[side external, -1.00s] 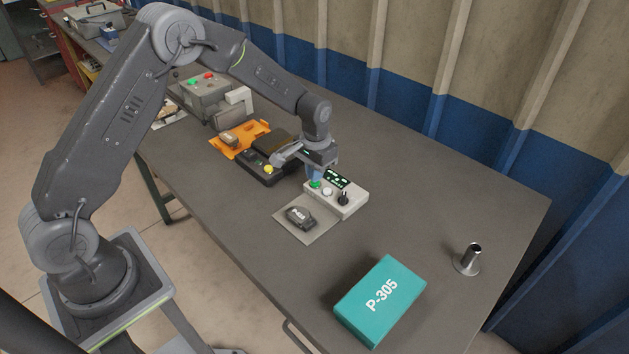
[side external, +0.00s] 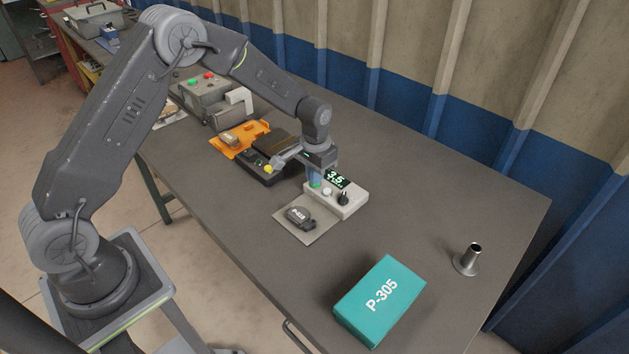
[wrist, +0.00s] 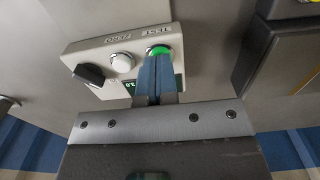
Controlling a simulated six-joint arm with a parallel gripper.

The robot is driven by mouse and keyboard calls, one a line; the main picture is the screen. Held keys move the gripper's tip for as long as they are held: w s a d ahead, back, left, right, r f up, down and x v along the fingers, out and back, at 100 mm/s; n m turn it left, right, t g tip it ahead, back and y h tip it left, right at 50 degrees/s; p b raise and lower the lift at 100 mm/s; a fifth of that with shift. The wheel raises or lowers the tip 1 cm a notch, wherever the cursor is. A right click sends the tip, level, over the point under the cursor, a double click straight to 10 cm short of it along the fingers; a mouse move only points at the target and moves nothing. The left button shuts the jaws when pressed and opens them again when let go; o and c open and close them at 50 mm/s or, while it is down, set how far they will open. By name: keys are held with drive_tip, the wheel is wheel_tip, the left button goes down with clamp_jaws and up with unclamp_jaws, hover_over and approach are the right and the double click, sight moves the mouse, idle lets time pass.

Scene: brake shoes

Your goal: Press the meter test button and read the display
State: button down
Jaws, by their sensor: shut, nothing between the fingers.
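The meter (side external: 350,203) is a pale box on the table, with a dark display (side external: 337,179), a green button (side external: 315,185), a white button (side external: 327,191) and a black knob (side external: 343,198). The display shows large green digits that look like 3.5, with smaller text below too small to read. My gripper (side external: 315,179) is shut and empty, pointing down with its fingertips at the green button. In the wrist view the blue fingertips (wrist: 157,60) overlap the green button (wrist: 160,50) and appear to touch it. They partly hide the meter's display.
A brake pad marked P-405 (side external: 299,216) lies on a grey plate in front of the meter. A teal P-305 box (side external: 381,300) and a metal post (side external: 468,259) stand to the right. A black device (side external: 262,168) and an orange tray (side external: 226,149) are to the left.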

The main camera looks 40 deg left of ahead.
drive_tip(key=shift+r, duration=3.25)
drive_tip(key=shift+r, duration=0.1)
drive_tip(key=s+d+r+t, duration=0.2)
drive_tip(key=s+r+t, duration=0.1)
drive_tip(key=s+r, duration=1.2)
drive_tip(key=s+r+t, duration=0.2)
drive_tip(key=s+r, duration=0.2)
drive_tip(key=s, duration=1)
drive_tip(key=shift+d+t, duration=0.2)
drive_tip(key=shift+t, duration=0.1)
